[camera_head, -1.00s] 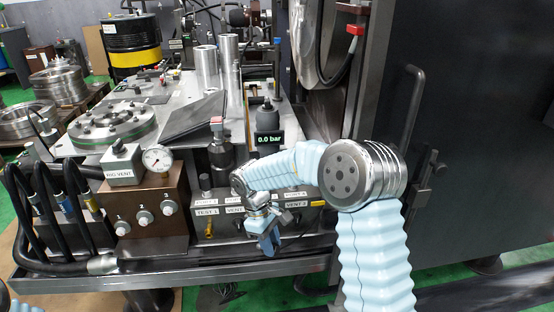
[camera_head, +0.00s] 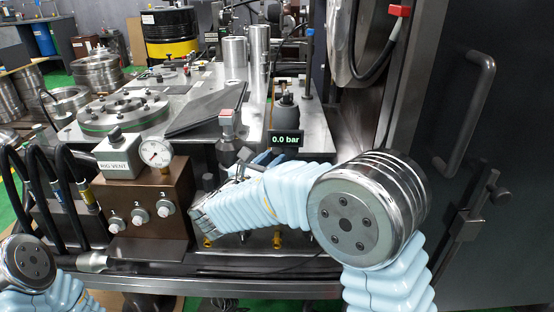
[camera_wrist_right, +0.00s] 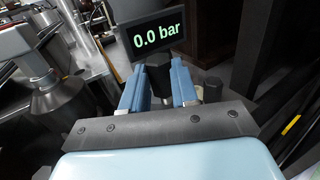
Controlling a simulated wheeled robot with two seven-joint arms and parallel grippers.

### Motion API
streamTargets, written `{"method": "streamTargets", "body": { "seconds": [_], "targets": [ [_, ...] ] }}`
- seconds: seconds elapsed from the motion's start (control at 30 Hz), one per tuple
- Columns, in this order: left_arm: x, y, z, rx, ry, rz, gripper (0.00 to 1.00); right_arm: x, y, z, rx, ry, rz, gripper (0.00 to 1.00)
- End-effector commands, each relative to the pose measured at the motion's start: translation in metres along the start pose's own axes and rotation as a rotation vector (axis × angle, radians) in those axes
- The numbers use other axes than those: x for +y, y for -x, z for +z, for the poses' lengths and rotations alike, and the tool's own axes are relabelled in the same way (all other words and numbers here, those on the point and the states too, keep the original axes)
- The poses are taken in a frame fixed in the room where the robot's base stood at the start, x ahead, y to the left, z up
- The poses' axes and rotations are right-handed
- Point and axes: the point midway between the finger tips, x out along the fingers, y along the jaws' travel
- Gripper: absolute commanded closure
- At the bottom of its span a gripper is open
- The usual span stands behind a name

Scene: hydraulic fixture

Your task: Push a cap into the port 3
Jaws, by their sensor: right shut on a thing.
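My right gripper (camera_wrist_right: 157,88) is shut on a dark, faceted cap-like piece (camera_wrist_right: 158,65) with a bright metal part below it. The piece stands between the two blue fingers in the right wrist view. In the head view the right gripper (camera_head: 262,158) is just below the 0.0 bar display, partly hidden by my own wrist. The held piece cannot be made out there. My left gripper is out of view.
The pressure display (camera_head: 286,141) stands close behind the right gripper. A brown valve block (camera_head: 150,205) with a gauge (camera_head: 155,152) is to the left. A metal fitting with a red-topped block (camera_head: 227,125) rises beside the gripper. A dark cabinet (camera_head: 490,170) fills the right side.

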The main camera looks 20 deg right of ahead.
Motion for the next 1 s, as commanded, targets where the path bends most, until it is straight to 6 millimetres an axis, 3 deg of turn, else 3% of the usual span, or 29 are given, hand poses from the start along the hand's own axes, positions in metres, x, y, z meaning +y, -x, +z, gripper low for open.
{"method": "streamTargets", "body": {
  "seconds": [0.4, 0.97, 1.0],
  "targets": [
    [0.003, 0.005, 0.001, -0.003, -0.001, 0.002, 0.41, 0.0, 0.001, 0.002, 0.001, 0.0, -0.006, 1.0],
    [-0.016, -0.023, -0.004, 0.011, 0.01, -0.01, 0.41, 0.0, 0.001, -0.051, 0.002, -0.001, -0.007, 1.0],
    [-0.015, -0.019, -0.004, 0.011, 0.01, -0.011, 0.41, -0.001, 0.001, -0.047, 0.002, -0.002, -0.007, 1.0]
  ]
}}
